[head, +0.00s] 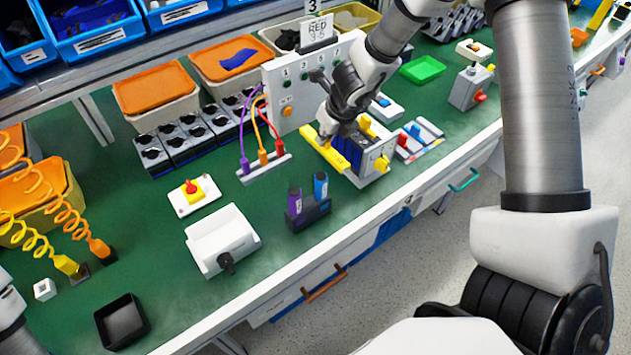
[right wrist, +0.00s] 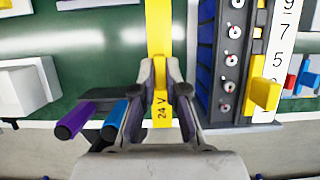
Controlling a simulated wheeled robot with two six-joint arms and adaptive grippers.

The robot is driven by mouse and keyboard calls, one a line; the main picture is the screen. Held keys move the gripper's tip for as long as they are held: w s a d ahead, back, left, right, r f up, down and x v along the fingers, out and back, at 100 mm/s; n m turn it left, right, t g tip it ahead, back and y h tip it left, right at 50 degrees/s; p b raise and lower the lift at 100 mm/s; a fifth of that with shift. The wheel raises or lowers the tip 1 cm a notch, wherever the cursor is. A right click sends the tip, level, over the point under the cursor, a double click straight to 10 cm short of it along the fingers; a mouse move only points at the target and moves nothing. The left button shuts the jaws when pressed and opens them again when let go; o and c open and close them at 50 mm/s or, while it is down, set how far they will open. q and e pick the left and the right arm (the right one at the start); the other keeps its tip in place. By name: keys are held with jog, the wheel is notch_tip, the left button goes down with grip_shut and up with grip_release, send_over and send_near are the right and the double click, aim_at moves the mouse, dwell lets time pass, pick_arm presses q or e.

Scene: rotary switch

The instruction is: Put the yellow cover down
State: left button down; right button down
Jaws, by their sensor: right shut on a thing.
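The yellow cover (head: 325,149) is a long narrow bar. In the right wrist view the cover (right wrist: 159,35) runs upright through the picture, with "24 V" printed near its lower end. My right gripper (head: 336,130) is shut on it, with one finger on each side in the right wrist view (right wrist: 160,78). The cover is just left of the switch block (head: 376,168), which has dark blue modules and yellow knobs. I cannot tell whether the cover touches the bench or hangs above it. My left gripper is not in view.
A grey panel (head: 303,90) and a socket strip with coloured plugs (head: 262,166) stand left of the cover. A dark holder (head: 308,213) with purple and blue pieces is in front. Green bench top (head: 275,205) is clear between the strip and holder.

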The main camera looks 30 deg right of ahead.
aim_at(334, 154)
jog(key=f+b, duration=0.4)
jog(key=f, duration=0.1)
jog(key=f+b, duration=0.5)
jog(key=shift+s+d+f, duration=0.1)
jog(key=shift+s+f, duration=0.1)
jog(key=shift+f, duration=0.15)
jog(key=c, duration=1.2)
grip_release()
jog(key=p+v, duration=0.7)
jog(key=v, duration=0.5)
jog(key=shift+r, duration=0.3)
jog(key=shift+f, duration=0.1)
